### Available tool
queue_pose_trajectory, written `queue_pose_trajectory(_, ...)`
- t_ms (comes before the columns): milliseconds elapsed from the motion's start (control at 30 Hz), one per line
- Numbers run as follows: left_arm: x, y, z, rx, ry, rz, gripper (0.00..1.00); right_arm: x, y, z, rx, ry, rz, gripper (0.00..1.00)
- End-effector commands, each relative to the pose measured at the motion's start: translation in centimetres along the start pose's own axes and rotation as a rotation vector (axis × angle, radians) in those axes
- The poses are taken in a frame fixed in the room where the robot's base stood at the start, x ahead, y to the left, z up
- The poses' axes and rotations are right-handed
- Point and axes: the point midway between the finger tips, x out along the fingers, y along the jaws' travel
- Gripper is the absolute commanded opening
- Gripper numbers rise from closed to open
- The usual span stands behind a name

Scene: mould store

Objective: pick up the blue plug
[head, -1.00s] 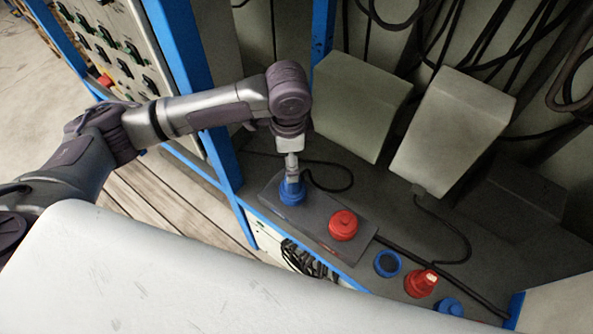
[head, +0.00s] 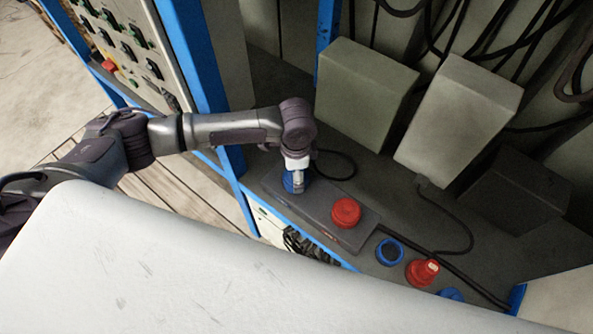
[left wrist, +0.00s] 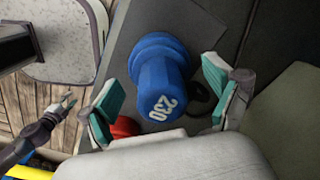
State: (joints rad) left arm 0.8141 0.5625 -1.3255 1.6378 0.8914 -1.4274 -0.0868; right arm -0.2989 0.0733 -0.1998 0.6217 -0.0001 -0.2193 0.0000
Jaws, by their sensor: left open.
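The blue plug (head: 289,184) stands at the left end of a low dark grey block (head: 325,228). In the left wrist view the blue plug (left wrist: 160,82), marked 230, shows its body towards the camera and its wider collar at the far end. My left gripper (head: 298,188) is directly over it and partly hides it in the head view. Its teal-padded fingers (left wrist: 162,97) are open, one on each side of the plug, with a visible gap on both sides. My right gripper (left wrist: 62,106) shows small at the left of the wrist view; its jaws are too small to judge.
A red plug (head: 346,212) sits on the same block. A blue ring (head: 389,252), another red plug (head: 421,273) and a blue piece (head: 451,295) lie further right. Grey boxes (head: 363,95) with cables stand behind.

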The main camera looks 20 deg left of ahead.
Motion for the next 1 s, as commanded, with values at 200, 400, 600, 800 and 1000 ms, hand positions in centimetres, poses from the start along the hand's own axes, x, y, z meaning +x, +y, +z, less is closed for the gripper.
queue_pose_trajectory(200,0.0,0.0,0.0,0.001,0.0,0.0,0.78,0.0,0.0,0.4,0.0,-0.007,0.0,0.4)
queue_pose_trajectory(400,-0.1,0.0,0.0,0.001,0.0,0.0,0.45,0.0,0.3,0.5,-0.002,-0.008,0.003,0.4)
queue_pose_trajectory(600,-0.1,0.0,0.0,0.0,0.001,0.0,0.18,0.0,0.6,0.5,-0.003,-0.008,0.006,0.4)
queue_pose_trajectory(800,-0.2,0.0,0.0,0.0,0.001,-0.001,0.18,0.0,0.6,0.5,-0.004,-0.008,0.007,0.4)
queue_pose_trajectory(1000,-1.3,-0.1,-0.1,0.001,0.002,-0.001,0.18,-0.1,0.6,0.4,-0.004,-0.007,0.007,0.4)
